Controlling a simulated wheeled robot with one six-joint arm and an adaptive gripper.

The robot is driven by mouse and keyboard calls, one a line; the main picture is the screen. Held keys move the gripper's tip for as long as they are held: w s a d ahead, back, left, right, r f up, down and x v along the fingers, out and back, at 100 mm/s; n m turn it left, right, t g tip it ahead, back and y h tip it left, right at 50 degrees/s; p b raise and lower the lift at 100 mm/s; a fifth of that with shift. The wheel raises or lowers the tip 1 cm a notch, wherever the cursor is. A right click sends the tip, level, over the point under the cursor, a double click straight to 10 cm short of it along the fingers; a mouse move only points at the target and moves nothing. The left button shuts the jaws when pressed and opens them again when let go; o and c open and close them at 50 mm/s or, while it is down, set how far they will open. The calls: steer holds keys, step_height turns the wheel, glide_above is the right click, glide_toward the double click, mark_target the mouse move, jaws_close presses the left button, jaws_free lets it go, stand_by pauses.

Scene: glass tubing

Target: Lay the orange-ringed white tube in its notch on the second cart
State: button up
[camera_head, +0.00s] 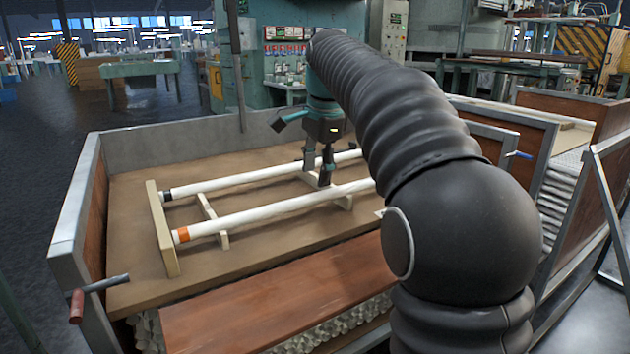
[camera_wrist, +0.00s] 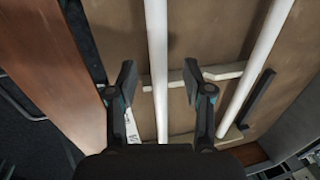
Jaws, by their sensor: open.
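The orange-ringed white tube (camera_head: 270,211) lies across light wooden cross supports (camera_head: 222,241) on a cart's brown board. Its orange ring (camera_head: 181,235) is at the left end, close to a pale end bar (camera_head: 161,229). Its right end is hidden behind my arm. My gripper (camera_head: 318,175) is open and points down over the tube's right part. In the wrist view the tube (camera_wrist: 157,60) runs between the two spread fingers (camera_wrist: 160,85), with gaps on both sides. I cannot tell how deep it sits in any notch.
A second white tube with a black ring (camera_head: 235,181) lies parallel behind it, right of the fingers in the wrist view (camera_wrist: 262,55). The cart has raised grey walls (camera_head: 200,137). A red-brown plank (camera_head: 280,300) lies along the near side. A white label (camera_wrist: 131,130) is on the board.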

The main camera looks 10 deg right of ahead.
step_height(320, 180, up, 8)
steer(key=s+p, duration=0.1)
steer(key=p, duration=0.1)
steer(key=shift+s+d+f, duration=0.2)
stand_by(0.6)
